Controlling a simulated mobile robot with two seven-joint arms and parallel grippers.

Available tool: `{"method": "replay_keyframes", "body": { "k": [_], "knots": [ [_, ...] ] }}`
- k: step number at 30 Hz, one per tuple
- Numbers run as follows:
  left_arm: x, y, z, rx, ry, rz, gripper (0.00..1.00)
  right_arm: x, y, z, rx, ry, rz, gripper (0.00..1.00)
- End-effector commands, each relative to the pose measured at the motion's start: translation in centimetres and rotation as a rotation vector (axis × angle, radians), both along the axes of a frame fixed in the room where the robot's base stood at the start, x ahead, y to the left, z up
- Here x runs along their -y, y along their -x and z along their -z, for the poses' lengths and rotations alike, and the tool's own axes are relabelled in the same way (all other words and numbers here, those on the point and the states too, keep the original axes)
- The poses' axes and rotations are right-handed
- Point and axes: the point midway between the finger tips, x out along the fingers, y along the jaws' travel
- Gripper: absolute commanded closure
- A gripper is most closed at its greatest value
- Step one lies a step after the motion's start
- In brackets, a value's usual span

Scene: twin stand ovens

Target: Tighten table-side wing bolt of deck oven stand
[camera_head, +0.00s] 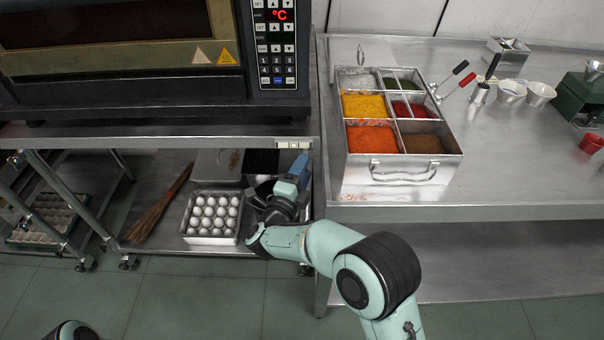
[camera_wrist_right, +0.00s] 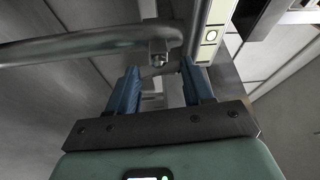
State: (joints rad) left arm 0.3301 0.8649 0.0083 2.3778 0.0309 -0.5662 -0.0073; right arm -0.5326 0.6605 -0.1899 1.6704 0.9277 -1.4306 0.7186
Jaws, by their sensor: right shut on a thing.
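The deck oven (camera_head: 120,90) stands on its steel stand (camera_head: 150,136) at the left of the head view, beside the steel table. My right gripper (camera_head: 301,162) is under the stand's table-side front corner, its blue fingers pointing up. In the right wrist view, the fingers of my right gripper (camera_wrist_right: 160,78) are on both sides of the small metal wing bolt (camera_wrist_right: 158,68), below a round steel bar, and are shut on it. In the head view the bolt is hidden by the fingers and the stand's edge. My left gripper is out of view.
The steel table (camera_head: 500,185) is close on the right, with a spice container (camera_head: 405,170) near its front edge. An egg tray (camera_head: 211,218) and a broom (camera_head: 160,206) lie on the lower shelf, left of my right wrist. The floor in front is clear.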

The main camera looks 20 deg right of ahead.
Motion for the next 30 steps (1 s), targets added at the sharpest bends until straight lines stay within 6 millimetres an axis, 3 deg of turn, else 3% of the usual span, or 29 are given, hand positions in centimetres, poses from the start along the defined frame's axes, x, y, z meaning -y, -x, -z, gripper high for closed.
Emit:
{"method": "replay_keyframes", "body": {
  "k": [9,24,25,27,30],
  "knots": [
    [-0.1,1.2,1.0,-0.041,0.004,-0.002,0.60,-0.1,0.1,0.0,0.028,-0.111,-0.002,0.80],
    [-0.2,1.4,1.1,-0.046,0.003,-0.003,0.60,-0.2,0.1,0.0,0.032,-0.129,-0.003,0.80],
    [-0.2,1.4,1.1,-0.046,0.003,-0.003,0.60,-0.2,0.1,0.0,0.032,-0.129,-0.003,0.43],
    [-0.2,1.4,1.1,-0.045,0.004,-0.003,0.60,-0.2,0.1,0.0,0.033,-0.128,-0.003,0.23],
    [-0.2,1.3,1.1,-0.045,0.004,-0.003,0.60,-0.1,0.1,0.0,0.033,-0.127,-0.002,0.23]
  ]
}}
